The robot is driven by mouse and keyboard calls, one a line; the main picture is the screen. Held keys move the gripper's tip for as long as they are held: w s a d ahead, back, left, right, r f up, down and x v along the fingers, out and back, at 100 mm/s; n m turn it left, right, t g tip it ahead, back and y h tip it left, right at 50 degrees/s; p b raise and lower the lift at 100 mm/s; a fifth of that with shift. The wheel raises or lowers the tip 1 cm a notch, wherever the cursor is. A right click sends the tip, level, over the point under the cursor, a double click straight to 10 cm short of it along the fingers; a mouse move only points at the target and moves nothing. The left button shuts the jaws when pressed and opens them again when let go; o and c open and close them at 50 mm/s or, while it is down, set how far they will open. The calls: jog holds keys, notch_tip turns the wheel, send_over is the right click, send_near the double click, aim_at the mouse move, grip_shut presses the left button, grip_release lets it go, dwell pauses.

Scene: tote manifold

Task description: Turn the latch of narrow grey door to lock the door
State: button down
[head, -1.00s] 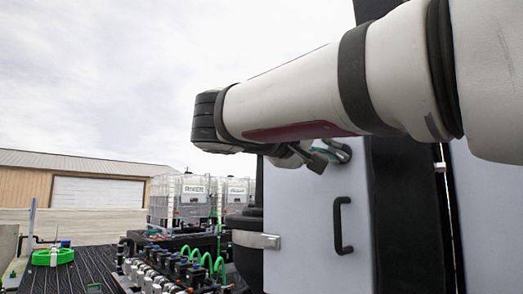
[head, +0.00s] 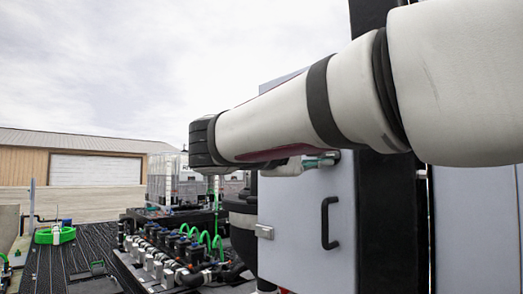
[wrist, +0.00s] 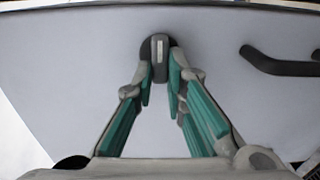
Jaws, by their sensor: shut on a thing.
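The narrow grey door (head: 292,222) stands right of centre in the head view, with its upper part behind my arm. In the wrist view its pale face (wrist: 70,60) fills most of the picture. The latch (wrist: 159,58) is a small grey lever on a dark round base near the door's top edge. It points upright in the wrist view. My gripper (wrist: 160,85) has its teal-padded fingers closed on either side of the latch. In the head view my gripper (head: 321,161) shows only partly below my forearm, and the latch cannot be made out there.
A black pull handle (head: 328,222) sticks out of the door below the latch; it also shows right of the latch in the wrist view (wrist: 280,64). A metal bracket (head: 264,232) sits at the door's left edge. Pipes and valves (head: 180,255) stand left of the door.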

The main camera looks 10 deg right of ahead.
dwell(0.5)
jog(key=c, duration=1.6)
grip_release()
jog(key=v, duration=1.2)
